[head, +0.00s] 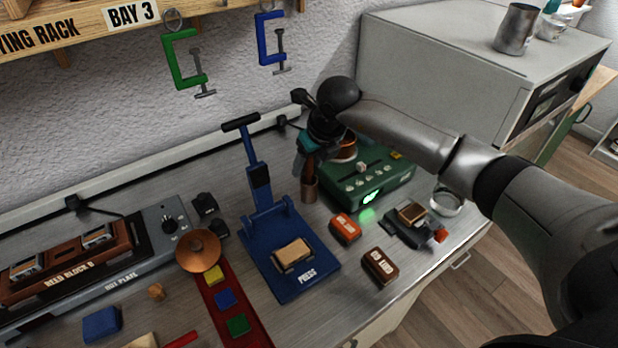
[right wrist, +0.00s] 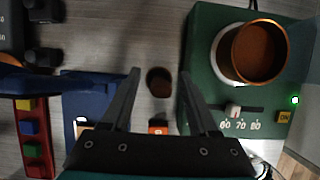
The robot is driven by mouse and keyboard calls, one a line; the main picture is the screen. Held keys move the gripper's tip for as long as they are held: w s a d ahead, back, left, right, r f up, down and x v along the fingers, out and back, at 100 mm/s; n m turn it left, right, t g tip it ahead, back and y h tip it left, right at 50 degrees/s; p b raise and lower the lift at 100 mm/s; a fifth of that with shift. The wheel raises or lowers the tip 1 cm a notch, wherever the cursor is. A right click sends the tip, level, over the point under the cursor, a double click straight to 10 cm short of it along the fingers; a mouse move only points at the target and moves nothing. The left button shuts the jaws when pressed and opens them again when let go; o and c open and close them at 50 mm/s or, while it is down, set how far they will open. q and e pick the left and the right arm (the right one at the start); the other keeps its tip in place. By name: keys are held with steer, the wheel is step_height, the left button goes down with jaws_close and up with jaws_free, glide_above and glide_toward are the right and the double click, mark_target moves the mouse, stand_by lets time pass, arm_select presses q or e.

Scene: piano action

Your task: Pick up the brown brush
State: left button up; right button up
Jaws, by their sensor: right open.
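A brown upright piece (head: 309,190), which looks like the brown brush, stands on the grey bench just left of the green heater. Its slimmer upper part runs up under my right gripper (head: 307,155). In the right wrist view the brown piece (right wrist: 159,83) shows as a dark rounded end between the fingertips, with a gap on each side. My right gripper (right wrist: 160,74) is open and holds nothing. The wrist partly hides the top of the piece in the head view. My left gripper is not in view.
The green heater (head: 372,188) with a copper pot (right wrist: 258,52) stands close on the right. The blue press (head: 290,275) stands to the left. An orange-red block (head: 345,228) and a dark brown block (head: 380,266) lie in front. Clamps hang above.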

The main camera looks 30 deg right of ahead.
steer(key=shift+f, duration=0.1)
jaws_close()
stand_by(0.4)
stand_by(0.3)
